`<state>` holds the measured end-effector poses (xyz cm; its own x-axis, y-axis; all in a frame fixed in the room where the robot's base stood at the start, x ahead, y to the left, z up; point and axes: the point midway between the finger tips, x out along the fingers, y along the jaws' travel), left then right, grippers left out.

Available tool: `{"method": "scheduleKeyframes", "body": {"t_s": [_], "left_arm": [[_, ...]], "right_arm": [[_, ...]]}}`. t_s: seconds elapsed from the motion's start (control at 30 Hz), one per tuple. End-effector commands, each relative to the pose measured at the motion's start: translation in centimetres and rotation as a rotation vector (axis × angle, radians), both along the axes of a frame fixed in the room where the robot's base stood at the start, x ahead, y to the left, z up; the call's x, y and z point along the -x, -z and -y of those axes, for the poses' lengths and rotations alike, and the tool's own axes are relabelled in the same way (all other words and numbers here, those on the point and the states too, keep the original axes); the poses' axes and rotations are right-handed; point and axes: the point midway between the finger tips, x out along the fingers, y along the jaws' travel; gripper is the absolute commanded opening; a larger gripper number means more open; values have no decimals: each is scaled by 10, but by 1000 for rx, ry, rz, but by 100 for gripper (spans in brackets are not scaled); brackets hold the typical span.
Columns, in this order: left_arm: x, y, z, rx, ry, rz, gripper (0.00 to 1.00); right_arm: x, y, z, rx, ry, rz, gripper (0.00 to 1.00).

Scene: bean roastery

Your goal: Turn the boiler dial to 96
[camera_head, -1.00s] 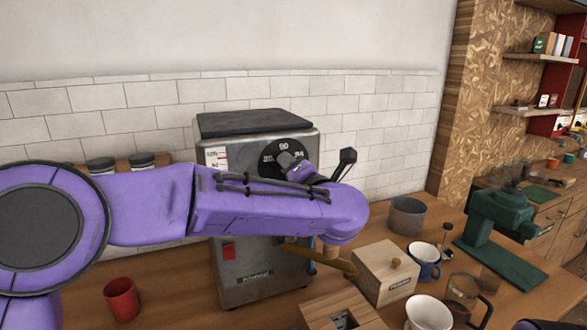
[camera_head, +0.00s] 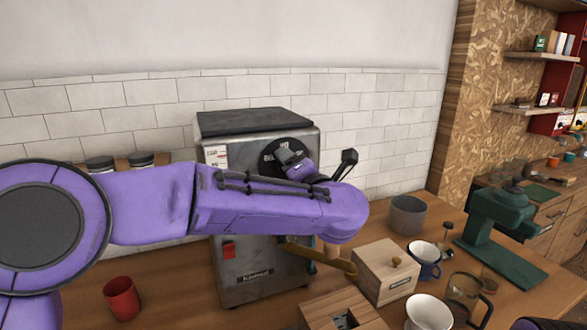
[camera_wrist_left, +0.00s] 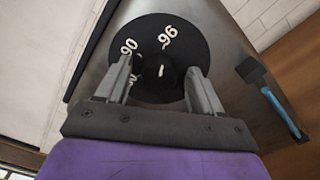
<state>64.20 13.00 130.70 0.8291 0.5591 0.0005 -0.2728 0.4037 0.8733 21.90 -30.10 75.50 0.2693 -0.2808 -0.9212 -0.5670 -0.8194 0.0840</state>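The boiler dial (camera_wrist_left: 187,45) is a round black disc with white numbers on the front of a grey metal machine (camera_head: 265,262). In the left wrist view 90 shows at its left and 96 at its upper middle. In the head view my left gripper (camera_head: 287,158) covers part of the dial (camera_head: 293,147), and the numbers are too blurred to read. My right gripper is not in view.
A black-handled lever (camera_head: 345,162) sticks out right of the dial. A red cup (camera_head: 122,299) stands left of the machine. A wooden box (camera_head: 385,270), a blue mug (camera_head: 424,260), a grey pot (camera_head: 407,214) and a green device (camera_head: 497,225) stand on the right.

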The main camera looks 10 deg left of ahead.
Motion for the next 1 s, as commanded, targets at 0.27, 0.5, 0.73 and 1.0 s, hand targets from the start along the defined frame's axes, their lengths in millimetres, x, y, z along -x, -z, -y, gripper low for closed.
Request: {"method": "scheduleKeyframes", "body": {"t_s": [0.27,0.5,0.73,1.0], "left_arm": [[25,6,18,-1,3,2,67],[70,4,48,-1,2,2,67],[85,1,58,-1,0,-1,67],[85,1,58,0,0,-1,67]], "right_arm": [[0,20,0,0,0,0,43],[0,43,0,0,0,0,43],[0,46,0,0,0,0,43],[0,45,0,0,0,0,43]]}}
